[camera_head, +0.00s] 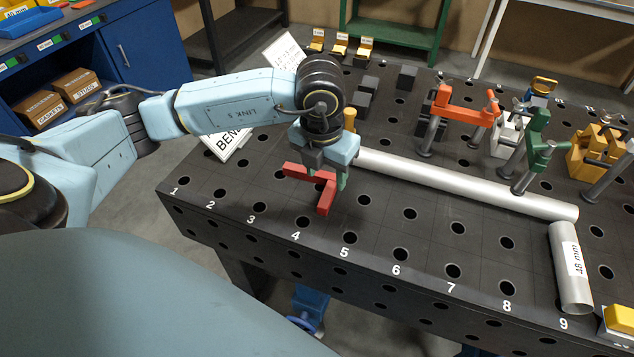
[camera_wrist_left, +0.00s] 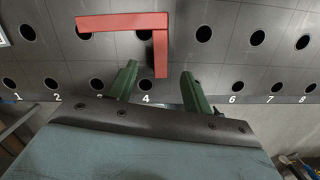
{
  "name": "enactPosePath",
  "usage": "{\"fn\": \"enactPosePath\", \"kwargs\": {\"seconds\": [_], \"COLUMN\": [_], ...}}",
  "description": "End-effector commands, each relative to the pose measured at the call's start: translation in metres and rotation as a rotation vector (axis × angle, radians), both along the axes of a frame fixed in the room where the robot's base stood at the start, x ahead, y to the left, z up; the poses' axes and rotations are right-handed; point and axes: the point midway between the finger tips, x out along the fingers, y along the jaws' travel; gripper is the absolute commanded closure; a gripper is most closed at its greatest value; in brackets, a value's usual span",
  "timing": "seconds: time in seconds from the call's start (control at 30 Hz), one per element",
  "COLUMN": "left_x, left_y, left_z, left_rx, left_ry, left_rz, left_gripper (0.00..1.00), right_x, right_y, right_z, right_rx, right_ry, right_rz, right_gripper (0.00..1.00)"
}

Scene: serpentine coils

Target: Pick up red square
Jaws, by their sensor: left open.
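The red square (camera_head: 325,203) is an L-shaped piece at the front left of the dark perforated table (camera_head: 262,180), near the numbers 4 and 5. My left gripper (camera_head: 330,176) is over it, pointing down, and partly hides it in the head view. In the left wrist view the red square (camera_wrist_left: 118,22) has one leg running across and one leg pointing down between the open green fingertips (camera_wrist_left: 159,71). The fingers stand apart on both sides of that leg's end. I cannot tell whether they touch it. My right gripper is not in view.
A long silver tube (camera_head: 460,183) lies right of my left gripper. A short tube (camera_head: 571,268) marked 48 mm lies at the front right. An orange clamp (camera_head: 466,105) and a green clamp (camera_head: 533,145) stand behind. The table's front middle is clear.

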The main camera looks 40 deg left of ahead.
Motion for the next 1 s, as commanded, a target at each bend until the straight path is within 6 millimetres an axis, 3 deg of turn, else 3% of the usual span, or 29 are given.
{"fn": "enactPosePath", "kwargs": {"seconds": [0.27, 0.5, 0.83, 1.0], "left_x": [0.001, 0.003, 0.004, 0.004], "left_y": [0.0, -0.001, -0.001, -0.001], "left_z": [-0.024, -0.059, -0.066, -0.066], "left_rx": [0.0, -0.001, -0.002, -0.002], "left_ry": [0.002, 0.002, -0.001, 0.0], "left_rz": [-0.002, 0.0, -0.002, -0.002], "left_gripper": [0.5, 0.5, 0.5, 0.71], "right_x": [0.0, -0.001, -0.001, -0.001], "right_y": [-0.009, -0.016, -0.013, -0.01], "right_z": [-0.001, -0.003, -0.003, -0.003], "right_rx": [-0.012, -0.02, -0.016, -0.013], "right_ry": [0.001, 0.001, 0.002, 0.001], "right_rz": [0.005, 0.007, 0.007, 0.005], "right_gripper": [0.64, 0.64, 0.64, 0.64]}}
